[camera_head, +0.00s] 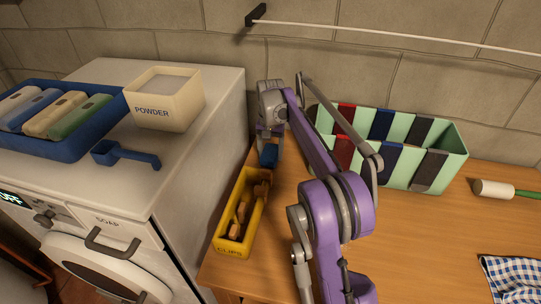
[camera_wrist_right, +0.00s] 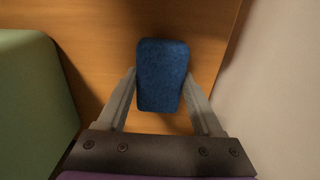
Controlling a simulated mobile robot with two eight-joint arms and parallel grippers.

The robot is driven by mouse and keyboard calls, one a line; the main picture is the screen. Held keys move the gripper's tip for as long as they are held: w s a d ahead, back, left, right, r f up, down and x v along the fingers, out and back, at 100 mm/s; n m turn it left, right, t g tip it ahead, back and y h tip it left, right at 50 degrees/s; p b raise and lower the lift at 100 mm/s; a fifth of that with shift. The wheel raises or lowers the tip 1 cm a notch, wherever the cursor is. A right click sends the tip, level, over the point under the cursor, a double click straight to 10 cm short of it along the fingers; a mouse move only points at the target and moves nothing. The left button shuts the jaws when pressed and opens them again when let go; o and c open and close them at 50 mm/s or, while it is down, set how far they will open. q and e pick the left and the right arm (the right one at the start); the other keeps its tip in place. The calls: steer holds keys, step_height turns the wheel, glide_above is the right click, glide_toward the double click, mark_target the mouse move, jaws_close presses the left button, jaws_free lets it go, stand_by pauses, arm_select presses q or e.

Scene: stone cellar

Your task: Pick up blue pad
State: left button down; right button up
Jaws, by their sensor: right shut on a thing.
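The blue pad (camera_wrist_right: 162,75) is a small rounded block between the two fingers of my right gripper (camera_wrist_right: 161,88) in the right wrist view. The right gripper is shut on it, one finger against each side. In the head view the blue pad (camera_head: 268,155) shows below the right gripper (camera_head: 269,142), at the back left of the wooden table, just behind the yellow clips box. Whether the pad touches the table is hard to tell. My left gripper is not in view.
The yellow clips box (camera_head: 222,243) stands in front of the pad. The white washing machine (camera_head: 185,165) rises close on the left, carrying a powder box (camera_head: 186,105) and a blue tray (camera_head: 75,147).

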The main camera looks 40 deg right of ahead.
mark_target(271, 152)
steer(key=shift+c, duration=1.2)
steer(key=shift+r, duration=0.15)
step_height(271, 152, up, 10)
steer(key=shift+f+p, duration=0.1)
steer(key=shift+p, duration=0.7)
steer(key=o, duration=0.6)
steer(key=c, duration=0.5)
steer(key=shift+f, duration=0.1)
